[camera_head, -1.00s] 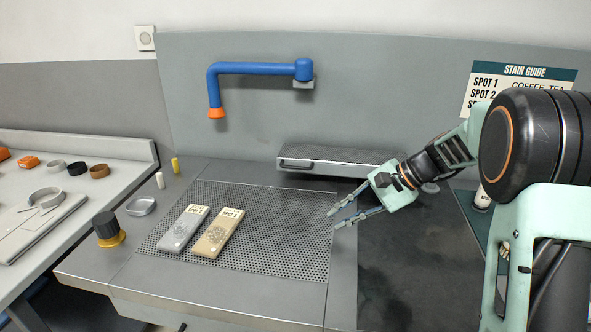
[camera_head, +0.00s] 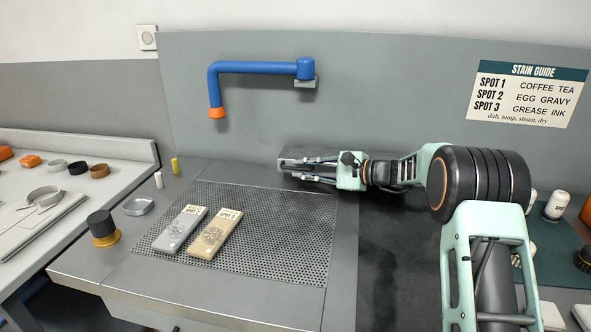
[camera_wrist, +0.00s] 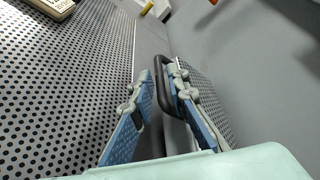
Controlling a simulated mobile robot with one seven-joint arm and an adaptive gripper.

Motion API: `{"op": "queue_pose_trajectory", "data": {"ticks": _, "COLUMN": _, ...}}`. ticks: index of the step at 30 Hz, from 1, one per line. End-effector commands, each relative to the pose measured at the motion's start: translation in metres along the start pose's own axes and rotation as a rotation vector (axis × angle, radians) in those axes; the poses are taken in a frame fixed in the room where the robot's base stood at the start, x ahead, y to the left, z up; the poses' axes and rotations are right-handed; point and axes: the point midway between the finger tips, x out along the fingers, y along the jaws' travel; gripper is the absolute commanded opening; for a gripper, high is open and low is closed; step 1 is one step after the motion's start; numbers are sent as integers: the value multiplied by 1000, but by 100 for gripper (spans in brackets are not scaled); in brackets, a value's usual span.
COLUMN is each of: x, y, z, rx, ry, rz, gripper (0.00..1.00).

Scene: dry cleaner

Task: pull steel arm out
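The steel arm is a perforated grey bar (camera_head: 300,152) that lies folded along the back wall, mostly hidden behind my gripper in the head view. In the wrist view its perforated face (camera_wrist: 207,92) is at the right, and its dark loop handle (camera_wrist: 160,88) is between my fingertips. My gripper (camera_head: 304,169) reaches left, level, in front of the steel arm. In the wrist view my gripper (camera_wrist: 164,78) has its fingers apart, one on each side of the handle bar, with a small gap at the left finger.
A perforated board (camera_head: 270,255) bears a grey block (camera_head: 180,229) and a tan block (camera_head: 215,235). A blue pipe arm (camera_head: 255,68) with an orange nozzle hangs on the wall above. A dark knob (camera_head: 104,229) is at the left. The dark counter under my arm is clear.

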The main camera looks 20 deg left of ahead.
Motion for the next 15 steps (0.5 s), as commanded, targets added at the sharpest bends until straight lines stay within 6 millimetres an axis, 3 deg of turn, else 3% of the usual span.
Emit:
{"op": "queue_pose_trajectory", "data": {"ticks": 6, "x": 23, "y": 0, "z": 0, "rx": 0, "ry": 0, "rz": 1, "gripper": 15}}
{"op": "queue_pose_trajectory", "data": {"ticks": 15, "x": 27, "y": 0, "z": 0, "rx": 0, "ry": 1, "rz": 1, "gripper": 15}}
